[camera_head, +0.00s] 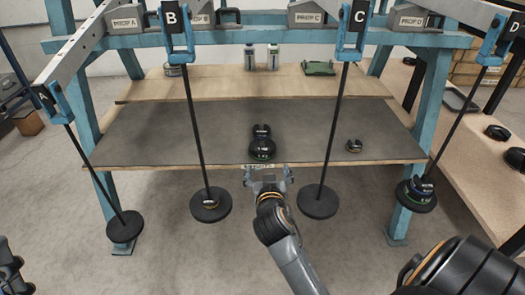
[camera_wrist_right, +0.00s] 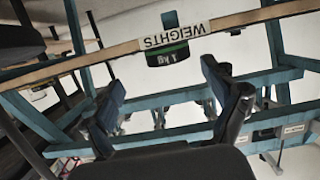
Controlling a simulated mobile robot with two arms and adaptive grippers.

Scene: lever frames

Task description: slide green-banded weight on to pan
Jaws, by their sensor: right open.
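The green-banded weight (camera_head: 262,151) is a dark round weight near the front edge of the grey shelf, behind the WEIGHTS label. It also shows in the right wrist view (camera_wrist_right: 167,55), upside down, above and between the fingers. My right gripper (camera_head: 267,176) is open and empty just in front of the shelf edge, apart from the weight. Round pans hang on rods: an empty left pan (camera_head: 124,230), pan B (camera_head: 198,212) with a small orange-banded weight, empty pan C (camera_head: 318,205), and pan D (camera_head: 422,207) bearing stacked weights. A dark part of my left gripper (camera_head: 10,268) shows at the lower left.
Another dark weight (camera_head: 261,131) stands right behind the green-banded one. A small dark weight (camera_head: 354,146) sits to the right on the shelf (camera_head: 190,140). The rods of B and C (camera_head: 335,125) stand either side of my right gripper. Blue posts (camera_head: 408,160) bound the frame.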

